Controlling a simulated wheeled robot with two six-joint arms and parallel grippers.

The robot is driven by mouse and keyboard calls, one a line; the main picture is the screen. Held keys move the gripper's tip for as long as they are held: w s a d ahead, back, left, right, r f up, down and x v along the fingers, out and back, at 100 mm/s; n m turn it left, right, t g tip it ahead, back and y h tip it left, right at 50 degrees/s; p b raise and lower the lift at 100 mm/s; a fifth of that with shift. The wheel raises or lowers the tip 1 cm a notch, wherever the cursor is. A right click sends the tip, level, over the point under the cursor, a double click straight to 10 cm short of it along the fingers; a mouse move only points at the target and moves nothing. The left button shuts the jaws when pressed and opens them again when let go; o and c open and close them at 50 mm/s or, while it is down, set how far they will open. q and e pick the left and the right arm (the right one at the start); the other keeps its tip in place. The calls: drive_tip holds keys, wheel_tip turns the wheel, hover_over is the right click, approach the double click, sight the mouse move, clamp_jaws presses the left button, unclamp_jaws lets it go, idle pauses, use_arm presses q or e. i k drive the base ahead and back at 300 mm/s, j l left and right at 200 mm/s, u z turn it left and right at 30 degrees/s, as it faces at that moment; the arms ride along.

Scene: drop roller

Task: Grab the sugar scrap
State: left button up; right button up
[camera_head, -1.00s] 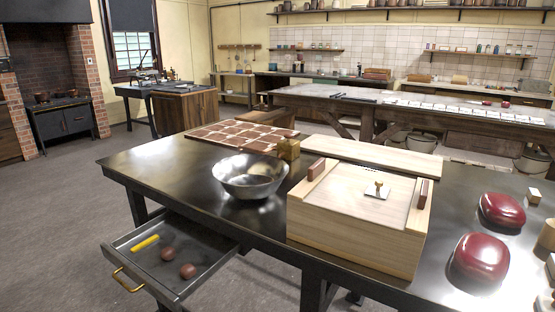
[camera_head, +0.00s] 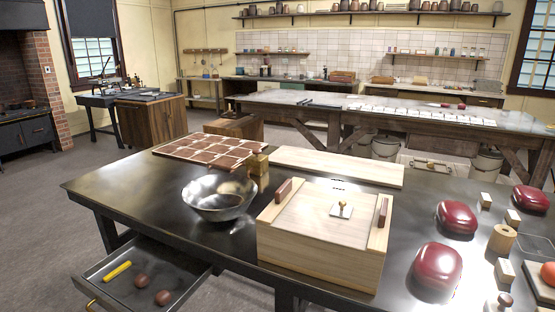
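No thing in view is clearly marked as the sugar scrap. An open drawer (camera_head: 187,289) at the lower left of the dark table holds a yellow stick (camera_head: 118,271) and two reddish-brown round pieces, one nearer the middle (camera_head: 141,281) and one at the front (camera_head: 163,298). A metal bowl (camera_head: 217,202) stands on the table above the drawer and looks empty. Neither of my grippers shows in the head view.
A pale wooden box (camera_head: 318,262) with dark red handles stands mid-table (camera_head: 125,189). Two glossy red domed things, a far one (camera_head: 457,216) and a near one (camera_head: 437,267), lie to its right. Several small blocks and a wooden roll (camera_head: 502,238) crowd the right. A brown tiled board (camera_head: 209,150) lies behind the bowl.

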sight(141, 281)
drive_tip(key=u, duration=1.3)
